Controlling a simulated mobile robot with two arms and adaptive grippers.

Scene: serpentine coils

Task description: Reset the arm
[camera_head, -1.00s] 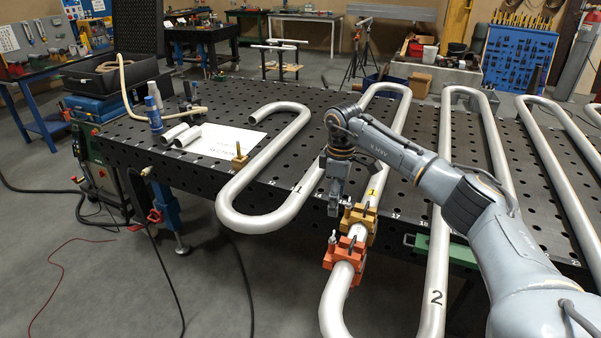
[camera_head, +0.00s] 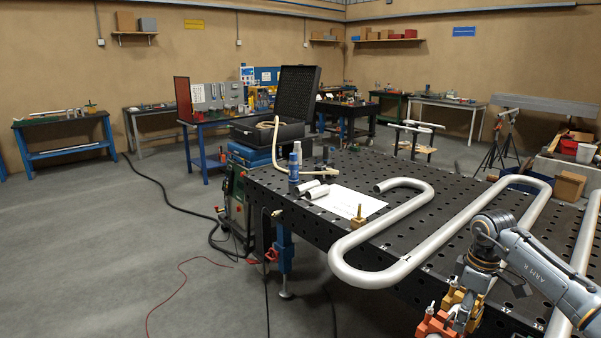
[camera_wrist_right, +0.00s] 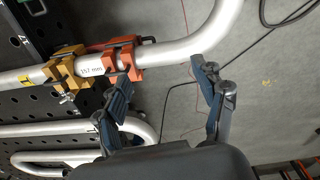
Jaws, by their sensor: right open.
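My right arm comes in from the right in the head view. Its gripper (camera_head: 468,306) is low at the front edge of the table, near the clamps. In the right wrist view the right gripper (camera_wrist_right: 163,83) is open, with nothing between its fingers. Beyond the fingers runs a silver pipe coil (camera_wrist_right: 185,48) with an orange clamp (camera_wrist_right: 124,57) and a yellow clamp (camera_wrist_right: 66,68) around it. In the head view the orange clamp (camera_head: 436,325) is partly cut off by the lower edge. My left gripper is not in view.
The black perforated table (camera_head: 300,215) carries the serpentine pipe (camera_head: 350,272), a white sheet (camera_head: 345,202), a blue bottle (camera_head: 294,166) and short pipe pieces (camera_head: 317,191). A cable and a red wire (camera_head: 180,290) lie on the floor.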

